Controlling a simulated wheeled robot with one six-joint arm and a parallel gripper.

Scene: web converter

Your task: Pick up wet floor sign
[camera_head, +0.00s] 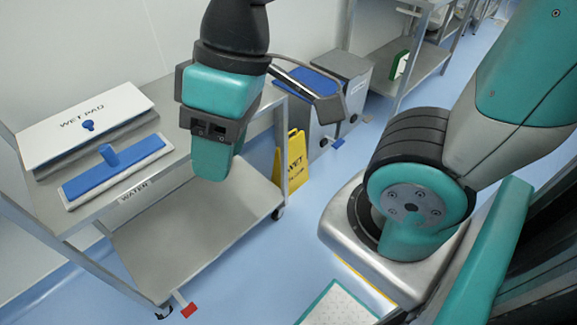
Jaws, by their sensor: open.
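The yellow wet floor sign (293,162) stands upright on the blue floor just past the right end of the steel cart. Its lower part shows dark lettering. My teal and black gripper (215,155) hangs pointing down over the cart, left of the sign in the picture and apart from it. The gripper is open, and I see nothing held in it. The far finger is partly hidden by the gripper body.
The steel cart (190,225) bears a white box marked WET PAD (110,105) and a blue mop head (115,172) on its upper shelf. Grey bins with a blue lid (305,82) stand behind the sign. A steel shelf (425,75) stands farther back. Open floor lies right of the cart.

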